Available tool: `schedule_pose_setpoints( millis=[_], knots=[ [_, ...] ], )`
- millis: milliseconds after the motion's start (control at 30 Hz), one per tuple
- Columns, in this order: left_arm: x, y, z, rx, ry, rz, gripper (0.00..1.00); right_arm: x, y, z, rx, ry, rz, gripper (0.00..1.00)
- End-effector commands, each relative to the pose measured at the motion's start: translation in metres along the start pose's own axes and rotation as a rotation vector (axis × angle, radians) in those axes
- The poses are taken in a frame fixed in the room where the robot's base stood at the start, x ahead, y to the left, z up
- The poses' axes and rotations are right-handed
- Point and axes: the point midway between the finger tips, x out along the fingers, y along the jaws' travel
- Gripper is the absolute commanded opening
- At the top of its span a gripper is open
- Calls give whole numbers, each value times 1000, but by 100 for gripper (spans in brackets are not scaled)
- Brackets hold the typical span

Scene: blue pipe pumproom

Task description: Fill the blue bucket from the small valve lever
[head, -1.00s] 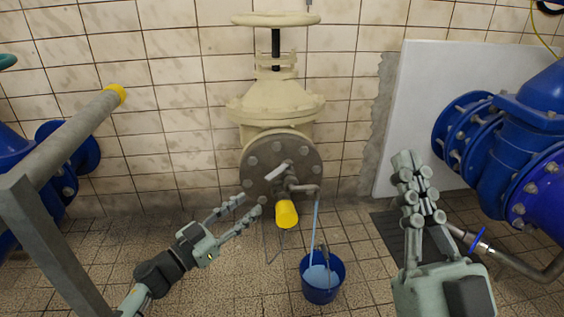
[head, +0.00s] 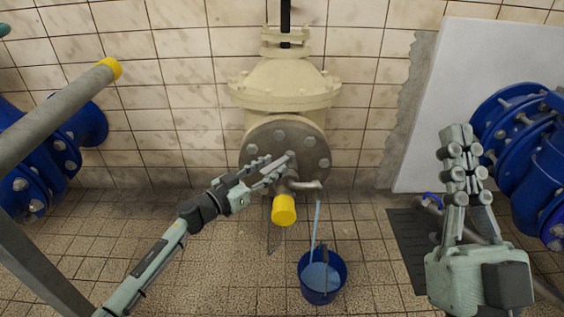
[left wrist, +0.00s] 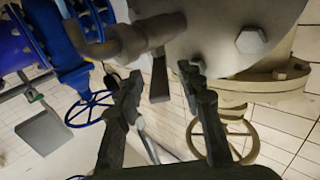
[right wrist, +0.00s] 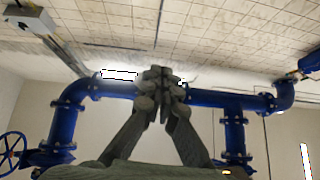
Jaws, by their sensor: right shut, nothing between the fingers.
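The blue bucket (head: 322,278) stands upright on the floor under the spout (head: 310,186). A stream of water (head: 316,225) runs from the spout into it, and water shows inside. The small valve lever (left wrist: 159,80) sits on the pipe at the flange, partly hidden by my left gripper in the head view. My left gripper (head: 277,168) is at the lever. In the left wrist view its two fingers (left wrist: 160,78) are apart, with the lever between them; contact is not clear. My right gripper (head: 461,142) is shut and empty, raised on the right.
The cream valve body (head: 284,90) stands behind. Blue pipes (head: 510,130) are at right, with a grey rail (head: 60,115) at left. A dark floor grate (head: 408,250) lies right of the bucket. Tiled floor is open around the bucket.

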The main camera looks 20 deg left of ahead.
Motion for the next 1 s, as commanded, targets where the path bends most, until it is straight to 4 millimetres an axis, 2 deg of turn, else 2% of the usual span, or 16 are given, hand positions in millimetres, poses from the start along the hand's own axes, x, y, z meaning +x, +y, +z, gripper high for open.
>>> schedule_pose_setpoints(
  millis=[100,233,600,900,1000],
  knots=[
    [20,0,1,0,2,0,38,-2,1,-6,-3,53,1,0],
    [33,0,1,0,0,-1,38,-3,2,-13,-6,101,2,0],
    [39,0,0,0,0,0,37,-4,2,-17,-7,123,2,0],
    [38,0,0,0,-1,0,0,-4,3,-17,-8,122,2,0],
    [38,0,0,0,-1,0,0,-4,3,-17,-8,121,2,0]
  ],
)
